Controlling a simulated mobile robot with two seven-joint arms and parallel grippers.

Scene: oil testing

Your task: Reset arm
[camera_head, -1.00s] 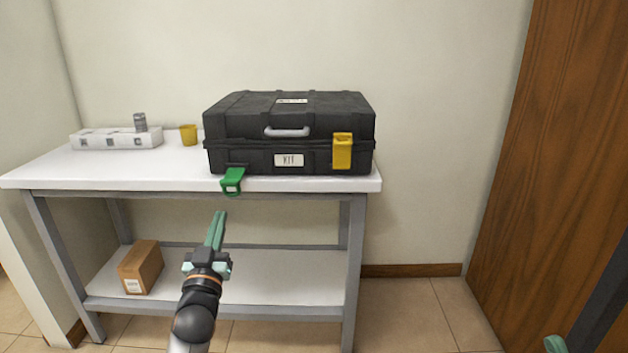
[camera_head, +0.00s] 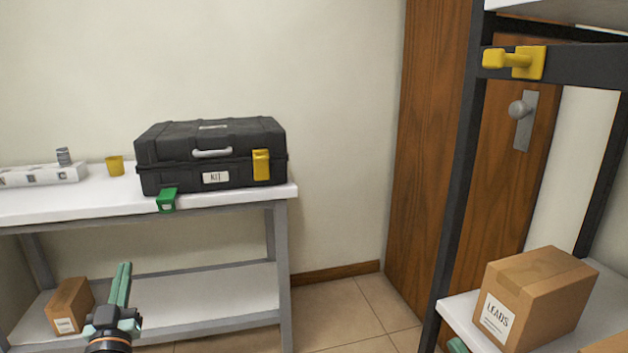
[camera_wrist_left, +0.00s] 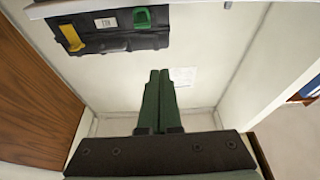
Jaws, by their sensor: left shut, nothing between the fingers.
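My left gripper (camera_head: 124,266) is in front of the bench at the lower left of the head view, pointing up and away. Its two green fingers are together with nothing between them; the left wrist view also shows the closed fingers (camera_wrist_left: 160,76). The gripper is apart from the black kit case (camera_head: 212,155), which sits closed on the bench top. In the left wrist view the case (camera_wrist_left: 112,36) is at the upper left. Only a small teal tip, apparently of my right gripper, shows at the bottom edge of the head view.
At right, a dark-framed shelf holds a LEADS box (camera_head: 535,295). Floor (camera_head: 345,310) between is clear.

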